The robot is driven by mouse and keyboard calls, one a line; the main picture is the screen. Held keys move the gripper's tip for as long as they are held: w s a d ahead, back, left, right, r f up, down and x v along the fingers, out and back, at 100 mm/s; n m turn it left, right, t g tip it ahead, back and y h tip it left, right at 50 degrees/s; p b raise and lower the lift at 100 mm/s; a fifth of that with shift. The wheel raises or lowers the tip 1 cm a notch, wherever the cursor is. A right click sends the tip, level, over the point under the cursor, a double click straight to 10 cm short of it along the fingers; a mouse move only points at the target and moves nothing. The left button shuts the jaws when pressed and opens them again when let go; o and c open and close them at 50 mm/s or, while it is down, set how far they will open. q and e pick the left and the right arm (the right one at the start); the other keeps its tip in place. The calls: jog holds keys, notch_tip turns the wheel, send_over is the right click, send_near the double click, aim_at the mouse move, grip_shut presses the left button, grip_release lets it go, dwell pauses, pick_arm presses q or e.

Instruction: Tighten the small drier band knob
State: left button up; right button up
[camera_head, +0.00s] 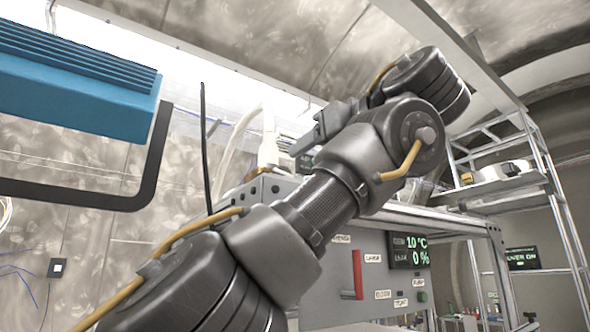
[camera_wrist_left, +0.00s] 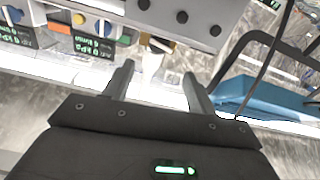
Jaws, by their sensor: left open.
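My left gripper (camera_wrist_left: 158,78) is open in the left wrist view, its two dark fingers apart. A pale upright piece with a tan and dark band near its top (camera_wrist_left: 160,46) shows between and beyond the fingertips. I cannot tell whether the small drier band knob is part of it. In the head view, my left arm crosses the middle, and the left gripper (camera_head: 298,144) is partly hidden near a white upright fitting (camera_head: 268,140). No knob shows clearly there. My right gripper is in neither view.
A grey box with dark round knobs (camera_wrist_left: 182,17) lies close beyond the fingers. A blue ribbed unit (camera_head: 75,85) on a dark frame hangs at upper left. A labelled panel with a green display (camera_head: 408,250) stands behind my arm. A metal shelf rack (camera_head: 500,185) is at right.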

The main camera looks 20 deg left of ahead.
aim_at(286, 173)
pick_arm(q)
jog(key=p+x, duration=0.2)
jog(key=x, duration=0.7)
jog(key=shift+w+a, duration=0.2)
jog(key=shift+w, duration=0.05)
jog(key=shift+c, duration=0.8)
jog(key=c, duration=0.8)
jog(key=shift+f+m+b, duration=0.2)
jog(key=shift+m+b, duration=0.35)
jog(key=shift+m, duration=0.25)
jog(key=shift+c, duration=0.2)
jog(key=shift+m, duration=0.8)
jog(key=m, duration=0.2)
jog(key=shift+w+r+m, duration=0.1)
jog(key=shift+r+m, duration=0.05)
jog(key=shift+m, duration=0.15)
jog(key=o, duration=1)
jog(key=shift+d, duration=0.1)
jog(key=shift+d+b, duration=0.15)
jog(key=shift+b, duration=0.15)
jog(key=b+v, duration=0.1)
jog(key=v, duration=0.9)
jog(key=shift+s+d, duration=0.2)
jog(key=shift+s, duration=0.05)
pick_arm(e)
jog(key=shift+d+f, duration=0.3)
